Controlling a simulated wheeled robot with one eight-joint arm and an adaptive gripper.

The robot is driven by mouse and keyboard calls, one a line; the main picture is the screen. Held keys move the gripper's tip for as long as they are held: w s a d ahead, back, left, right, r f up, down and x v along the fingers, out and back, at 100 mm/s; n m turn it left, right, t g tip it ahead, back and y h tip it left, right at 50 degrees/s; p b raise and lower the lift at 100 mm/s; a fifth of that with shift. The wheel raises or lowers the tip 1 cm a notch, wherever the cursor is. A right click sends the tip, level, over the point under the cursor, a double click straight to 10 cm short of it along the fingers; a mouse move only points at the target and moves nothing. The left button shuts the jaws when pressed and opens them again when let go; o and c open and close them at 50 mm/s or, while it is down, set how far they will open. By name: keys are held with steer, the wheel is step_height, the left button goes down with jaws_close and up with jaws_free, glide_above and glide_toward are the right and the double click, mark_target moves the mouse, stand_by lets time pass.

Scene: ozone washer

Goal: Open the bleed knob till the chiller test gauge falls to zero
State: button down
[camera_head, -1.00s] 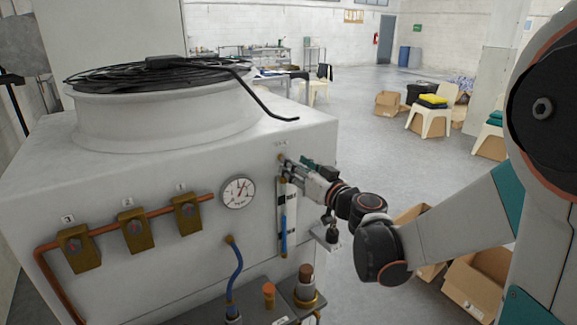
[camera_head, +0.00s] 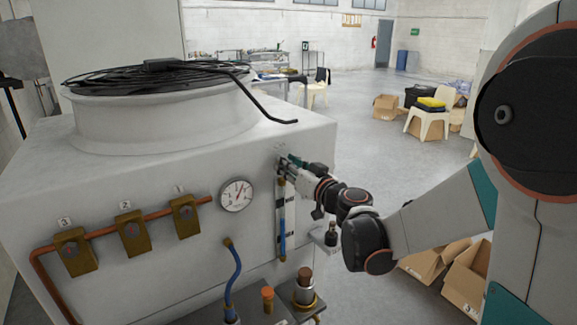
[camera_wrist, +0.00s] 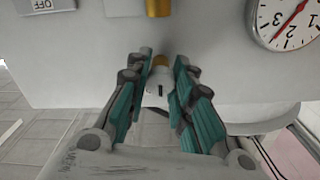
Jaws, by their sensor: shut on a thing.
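The white chiller has a round test gauge (camera_head: 237,195) with a white face on its front. Its needle points up and right, off to one side; the exact reading is too small to tell. The gauge also shows upside down in the wrist view (camera_wrist: 288,22), with a red needle. My gripper (camera_head: 286,165) is at the panel's upper right, above the sight tube.
A sight tube (camera_head: 282,222) with blue liquid hangs just below my gripper. Brass valves (camera_head: 133,233) on a copper pipe (camera_head: 100,230) sit to the left. A blue hose (camera_head: 234,275) runs below the gauge. Cartons (camera_head: 436,262) lie on the floor at right.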

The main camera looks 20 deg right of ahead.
steer(key=shift+m, duration=0.3)
steer(key=m, duration=0.5)
steer(key=shift+m, duration=0.3)
steer(key=m, duration=0.5)
steer(key=shift+d+f+b, duration=0.1)
steer(key=shift+b, duration=0.25)
steer(key=m, duration=0.5)
steer(key=shift+m, duration=0.4)
steer(key=m, duration=0.5)
steer(key=shift+f, duration=0.1)
steer(key=c, duration=1.4)
jaws_free()
